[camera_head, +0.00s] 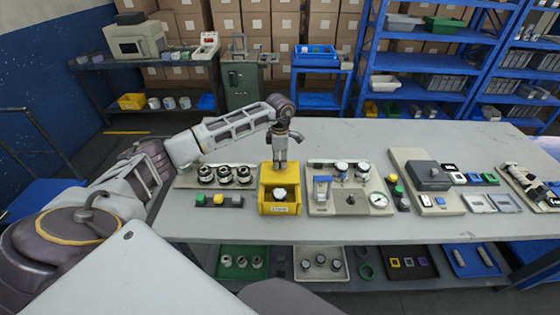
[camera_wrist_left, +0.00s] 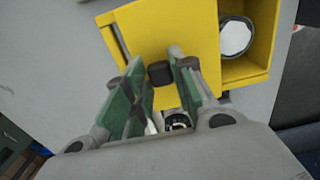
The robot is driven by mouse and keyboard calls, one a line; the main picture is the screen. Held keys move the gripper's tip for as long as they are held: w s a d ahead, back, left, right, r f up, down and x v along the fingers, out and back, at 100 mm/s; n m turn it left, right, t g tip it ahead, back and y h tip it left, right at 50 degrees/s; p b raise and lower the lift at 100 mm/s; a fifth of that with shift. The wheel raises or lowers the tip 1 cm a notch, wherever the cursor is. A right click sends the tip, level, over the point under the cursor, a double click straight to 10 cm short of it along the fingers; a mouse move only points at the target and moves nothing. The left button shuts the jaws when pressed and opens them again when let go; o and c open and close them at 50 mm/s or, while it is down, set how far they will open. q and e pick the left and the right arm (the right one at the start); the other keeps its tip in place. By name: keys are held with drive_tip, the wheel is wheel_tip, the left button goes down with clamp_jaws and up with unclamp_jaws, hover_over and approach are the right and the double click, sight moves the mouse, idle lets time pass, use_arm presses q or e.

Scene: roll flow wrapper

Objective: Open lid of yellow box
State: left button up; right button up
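The yellow box (camera_head: 280,208) stands near the middle of the table, with a pale round-topped item (camera_head: 279,193) showing in its front part. In the left wrist view, the flat yellow lid (camera_wrist_left: 170,30) with a black knob (camera_wrist_left: 160,73) covers part of the box (camera_wrist_left: 247,71). The right part is uncovered and shows the round item (camera_wrist_left: 236,38). My left gripper (camera_head: 280,165) points down over the rear of the box. Its green-padded fingers (camera_wrist_left: 161,70) lie on either side of the knob; whether they press on it is unclear. My right gripper is not seen.
Left of the box is a tray of round parts (camera_head: 225,181) and a row of small buttons (camera_head: 218,201). Close on the right is a fixture tray (camera_head: 328,209) with a gauge (camera_head: 378,199). Bare tabletop (camera_head: 300,230) lies in front.

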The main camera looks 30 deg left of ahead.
sight(280, 162)
use_arm(q)
drive_tip(key=o, duration=0.3)
drive_tip(key=shift+w, duration=0.1)
wheel_tip(280, 162, up, 12)
idle(0.8)
idle(0.6)
